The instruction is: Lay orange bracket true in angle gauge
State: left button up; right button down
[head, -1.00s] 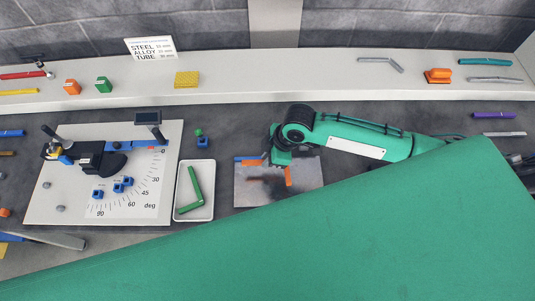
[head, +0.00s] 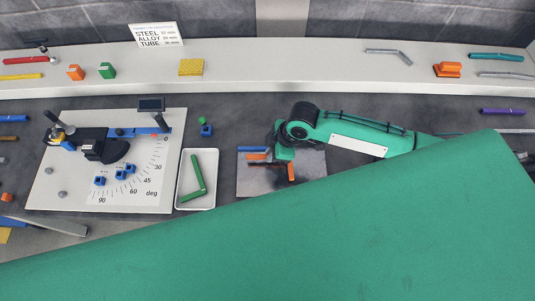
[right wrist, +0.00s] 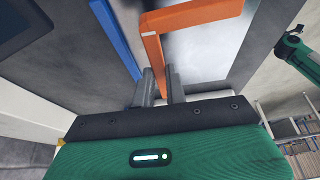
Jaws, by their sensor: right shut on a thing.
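The orange bracket (head: 291,172) is over the grey metal sheet at the middle of the bench. In the right wrist view the L-shaped orange bracket (right wrist: 152,48) has one leg running down between my fingers. My right gripper (head: 283,158) is shut on that leg, and its fingers also show in the right wrist view (right wrist: 160,90). I cannot tell whether the bracket touches the sheet. The angle gauge (head: 50,190) is a white plate at the left with a degree scale, a blue bar and a black pivoting block. My left gripper is not in view.
A blue bracket (right wrist: 118,35) lies beside the orange one. A white tray (head: 195,208) with a green bracket (head: 196,175) stands between gauge and grey sheet (head: 250,185). Small blue blocks (head: 121,174) stand on the gauge plate. A shelf (head: 230,83) runs along the back.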

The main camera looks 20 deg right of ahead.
jog(key=shift+f+b, duration=0.35)
jog(key=shift+f, duration=0.8)
jog(key=c, duration=1.3)
grip_release()
jog(key=shift+c, duration=0.2)
jog(key=b+v, duration=0.3)
jog(key=v, duration=1.1)
jog(key=shift+f, duration=0.1)
